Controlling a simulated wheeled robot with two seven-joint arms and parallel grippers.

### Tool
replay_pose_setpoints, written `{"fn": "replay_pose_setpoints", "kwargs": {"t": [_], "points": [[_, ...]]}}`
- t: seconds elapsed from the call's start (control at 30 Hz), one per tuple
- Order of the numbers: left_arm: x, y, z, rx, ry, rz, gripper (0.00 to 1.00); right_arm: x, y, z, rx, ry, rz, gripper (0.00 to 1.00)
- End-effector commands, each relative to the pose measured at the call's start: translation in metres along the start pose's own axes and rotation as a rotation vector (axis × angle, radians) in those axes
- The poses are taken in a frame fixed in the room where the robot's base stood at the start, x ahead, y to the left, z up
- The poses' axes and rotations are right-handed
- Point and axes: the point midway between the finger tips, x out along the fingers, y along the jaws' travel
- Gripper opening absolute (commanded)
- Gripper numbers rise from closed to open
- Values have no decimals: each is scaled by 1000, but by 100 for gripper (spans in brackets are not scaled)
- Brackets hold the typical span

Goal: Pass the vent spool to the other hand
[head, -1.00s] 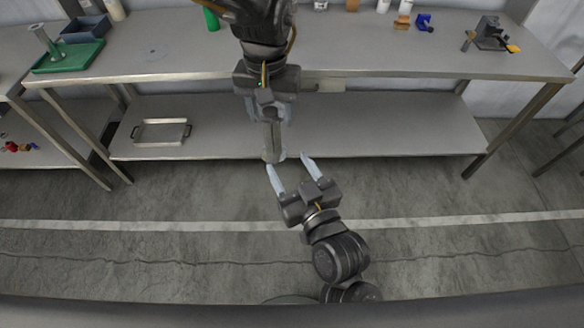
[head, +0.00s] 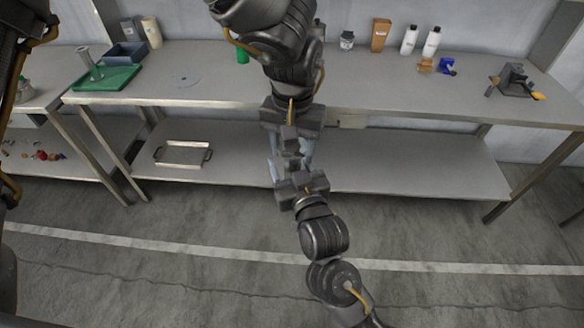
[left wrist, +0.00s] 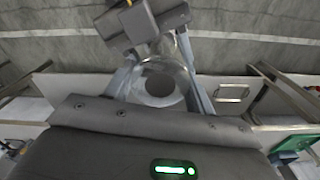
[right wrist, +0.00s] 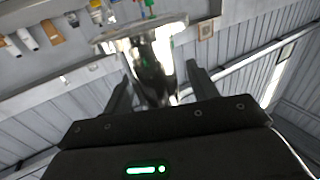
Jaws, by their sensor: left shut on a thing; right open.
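The vent spool is a shiny grey metal tube with round flanged ends. In the left wrist view my left gripper (head: 289,143) is shut on the vent spool (left wrist: 160,82), its open bore facing that camera. My right gripper (head: 292,162) is open and faces the left one from below in the head view, very close to it. In the right wrist view the spool (right wrist: 152,62) stands between the two spread right fingers, its wide flange at the far end. Whether the right fingers touch it cannot be told. In the head view the grippers mostly hide the spool.
A long steel workbench (head: 390,92) runs behind the grippers, with a lower shelf holding a metal tray (head: 182,153). A green tray (head: 108,78), white bottles (head: 409,40) and a dark vise-like fixture (head: 513,80) stand on it. The floor in front is clear.

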Motion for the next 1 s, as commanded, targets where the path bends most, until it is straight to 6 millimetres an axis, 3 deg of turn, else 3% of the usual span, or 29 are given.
{"fn": "replay_pose_setpoints", "kwargs": {"t": [0.17, 0.57, 0.6, 0.77, 1.0], "points": [[0, 0, 0, 0, 1, 0, 7, 0, 0, 0, 0, 0, 0, 57], [0, 0, 0, 0, 1, 0, 7, 0, 0, 0, -1, 0, 0, 5], [0, 0, 0, 0, 1, 0, 60, 0, 0, -1, 0, 2, 0, 0], [0, 0, 0, 0, 1, 0, 80, 0, 0, -1, -1, 2, 0, 0], [0, 0, 0, 0, 0, 0, 80, 0, 0, -1, 0, 2, 0, 0]]}}
